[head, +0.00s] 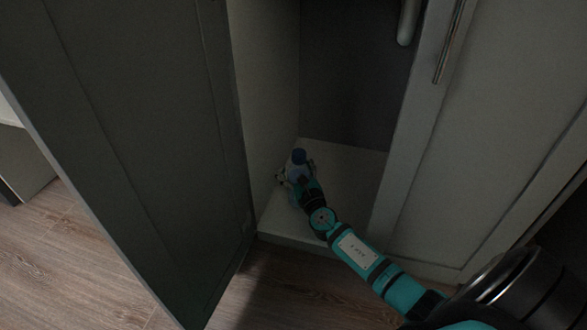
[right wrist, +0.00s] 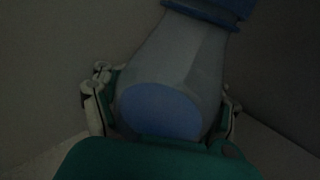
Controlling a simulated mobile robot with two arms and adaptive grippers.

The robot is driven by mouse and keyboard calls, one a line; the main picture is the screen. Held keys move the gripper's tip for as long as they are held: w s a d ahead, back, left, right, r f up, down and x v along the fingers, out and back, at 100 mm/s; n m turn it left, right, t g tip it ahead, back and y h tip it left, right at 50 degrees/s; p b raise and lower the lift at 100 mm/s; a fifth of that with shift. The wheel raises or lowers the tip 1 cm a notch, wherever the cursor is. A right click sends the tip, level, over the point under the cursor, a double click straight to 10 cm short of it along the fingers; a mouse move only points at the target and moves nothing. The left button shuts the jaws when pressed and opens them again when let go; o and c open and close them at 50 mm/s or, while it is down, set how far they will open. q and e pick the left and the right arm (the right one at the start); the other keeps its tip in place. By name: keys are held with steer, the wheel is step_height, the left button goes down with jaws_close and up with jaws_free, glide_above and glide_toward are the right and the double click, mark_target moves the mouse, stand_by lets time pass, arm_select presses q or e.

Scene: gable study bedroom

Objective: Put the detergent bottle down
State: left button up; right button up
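The detergent bottle (head: 295,171) is pale with a blue cap (head: 299,156). It is inside the open cabinet near its left wall, roughly upright. Whether its base touches the cabinet floor (head: 342,190) cannot be told. My right gripper (head: 299,184) reaches in from the front right and is shut on the bottle. In the right wrist view the bottle (right wrist: 180,62), with a blue patch on its side, fills the space between the two fingers (right wrist: 166,108). Its lower part is hidden behind the gripper. My left gripper is not in view.
The cabinet's left door (head: 130,130) stands wide open. The right door (head: 490,140) is beside the opening, with a bar handle (head: 448,42). A pale pipe-like part (head: 408,22) hangs at the upper back. The cabinet floor right of the bottle is clear.

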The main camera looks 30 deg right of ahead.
steer(key=o, duration=0.4)
steer(key=shift+p+v, duration=1.7)
steer(key=shift+v, duration=4.35)
steer(key=shift+r, duration=0.15)
